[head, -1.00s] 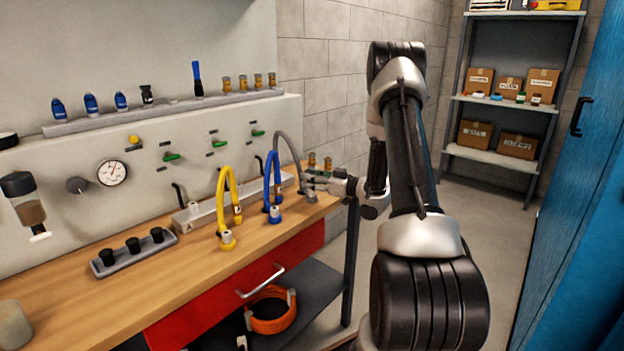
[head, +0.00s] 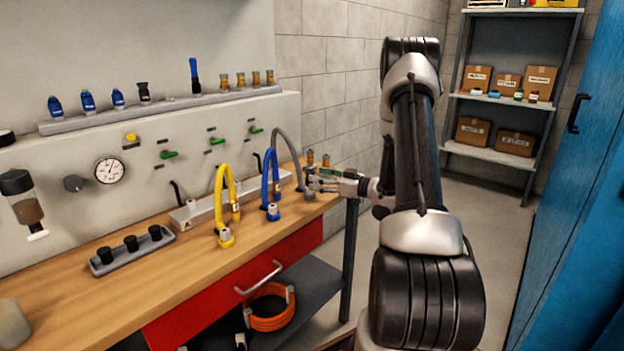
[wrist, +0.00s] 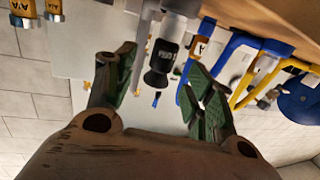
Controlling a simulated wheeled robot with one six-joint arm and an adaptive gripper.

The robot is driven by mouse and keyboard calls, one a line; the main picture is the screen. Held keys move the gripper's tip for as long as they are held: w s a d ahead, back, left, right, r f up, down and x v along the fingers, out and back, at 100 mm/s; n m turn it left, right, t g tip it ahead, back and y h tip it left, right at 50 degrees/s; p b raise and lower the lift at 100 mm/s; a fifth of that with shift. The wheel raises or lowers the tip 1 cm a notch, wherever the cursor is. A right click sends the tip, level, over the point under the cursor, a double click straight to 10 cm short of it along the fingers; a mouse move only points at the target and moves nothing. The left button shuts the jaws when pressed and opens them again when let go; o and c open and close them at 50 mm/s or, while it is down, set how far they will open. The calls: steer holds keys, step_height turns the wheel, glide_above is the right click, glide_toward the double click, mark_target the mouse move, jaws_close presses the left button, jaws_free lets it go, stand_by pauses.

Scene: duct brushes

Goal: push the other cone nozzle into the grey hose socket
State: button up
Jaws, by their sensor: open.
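The black cone nozzle (wrist: 160,68), with a flared end and a small label, shows in the wrist view. It lines up with the pale collar of the grey hose socket (wrist: 174,27) and appears seated on it; how deep I cannot tell. My gripper (wrist: 165,72) is open, its green-padded fingers on either side of the nozzle with a gap to each. In the head view my gripper (head: 318,180) is at the grey hose (head: 285,140) near the bench's right end. Its fingers hide the nozzle there. Another black cone nozzle (head: 144,92) stands on the wall rack.
The blue hose (head: 266,165) and yellow hose (head: 221,180) stand just left of my gripper. Several brass fittings (head: 240,80) and blue nozzles (head: 88,100) stand on the rack (head: 130,118). A grey tray (head: 105,268) holds black plugs. The bench front is clear.

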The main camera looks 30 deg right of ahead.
steer(key=v, duration=0.7)
steer(key=shift+s+d, duration=0.2)
steer(key=shift+s, duration=0.15)
